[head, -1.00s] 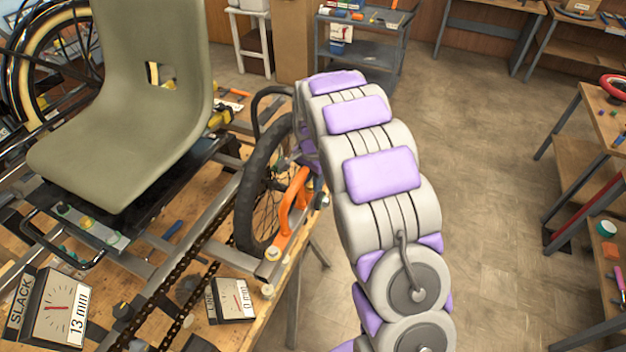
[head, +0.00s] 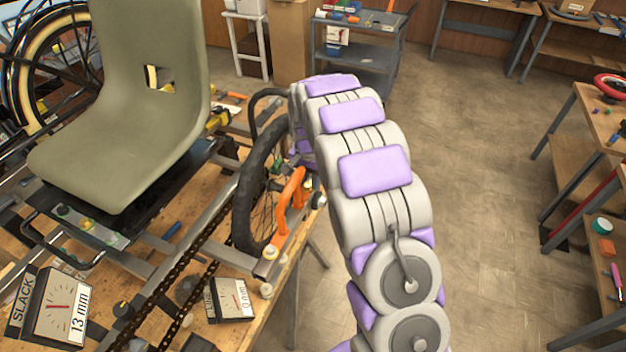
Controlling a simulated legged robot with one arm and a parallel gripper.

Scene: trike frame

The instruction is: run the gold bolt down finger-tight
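The trike frame lies on the wooden bench at left, with its olive seat (head: 125,100) on top. A small gold bolt head (head: 86,222) shows on the grey plate (head: 95,232) in front of the seat, between two greenish ones. I cannot tell whether it is the task's bolt. My arm curves down and away to the right of the small black-tyred wheel (head: 243,205). The end of my arm, with my gripper (head: 292,160), is mostly hidden beside the wheel, above the orange lever (head: 291,200). Its fingers cannot be made out, nor anything between them.
A slack gauge (head: 62,307) reading 13 mm and a second gauge (head: 232,299) stand at the bench front, with the chain (head: 190,275) between them. A tool cart (head: 355,50) stands behind. The floor at right is clear up to the side tables.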

